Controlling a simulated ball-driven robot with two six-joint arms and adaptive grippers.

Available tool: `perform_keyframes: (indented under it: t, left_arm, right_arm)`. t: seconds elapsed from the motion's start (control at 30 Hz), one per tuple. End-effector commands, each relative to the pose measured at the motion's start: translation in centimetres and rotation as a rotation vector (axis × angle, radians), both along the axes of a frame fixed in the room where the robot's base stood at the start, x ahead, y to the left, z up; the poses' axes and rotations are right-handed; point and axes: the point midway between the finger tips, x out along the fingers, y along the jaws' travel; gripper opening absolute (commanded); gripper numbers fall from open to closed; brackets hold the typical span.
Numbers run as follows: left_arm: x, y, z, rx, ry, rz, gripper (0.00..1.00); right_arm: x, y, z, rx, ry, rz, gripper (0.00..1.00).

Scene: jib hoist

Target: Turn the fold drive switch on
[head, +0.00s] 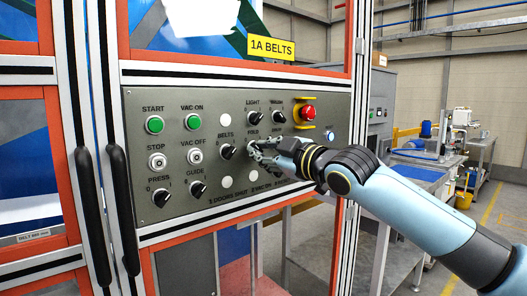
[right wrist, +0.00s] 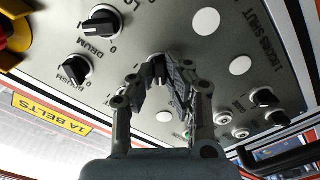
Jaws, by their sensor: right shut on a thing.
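The grey control panel (head: 215,185) faces me, with the FOLD label (head: 251,134) near its middle. My right gripper (head: 256,150) reaches in from the right and is at the switch below that label. In the right wrist view its two fingers (right wrist: 166,78) are closed in on the fold drive switch (right wrist: 157,57), touching it at the panel face. The fingers hide most of the switch, so I cannot tell which way its pointer stands. My left gripper is not in view.
The BELTS switch (head: 227,152) is just left of the fingers. The LIGHT switch (head: 251,117) is above. The DRUM switch (right wrist: 101,22) and BRUSH switch (right wrist: 75,69) are close by. A red emergency stop (head: 307,112) sits upper right. Black door handles (head: 122,210) stick out at left.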

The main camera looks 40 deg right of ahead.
Motion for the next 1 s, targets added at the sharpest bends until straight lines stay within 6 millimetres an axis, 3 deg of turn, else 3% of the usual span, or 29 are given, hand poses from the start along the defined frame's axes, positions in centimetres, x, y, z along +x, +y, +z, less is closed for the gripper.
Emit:
perform_keyframes:
  t: [0.47, 1.0]
  left_arm:
    - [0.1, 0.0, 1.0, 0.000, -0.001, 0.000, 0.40]
    - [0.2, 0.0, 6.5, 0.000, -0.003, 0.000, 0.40]
  right_arm:
    - [0.0, 0.0, 0.1, 0.069, 0.007, 0.000, 0.00]
    - [0.0, 0.0, 0.4, 0.517, 0.043, -0.001, 0.00]
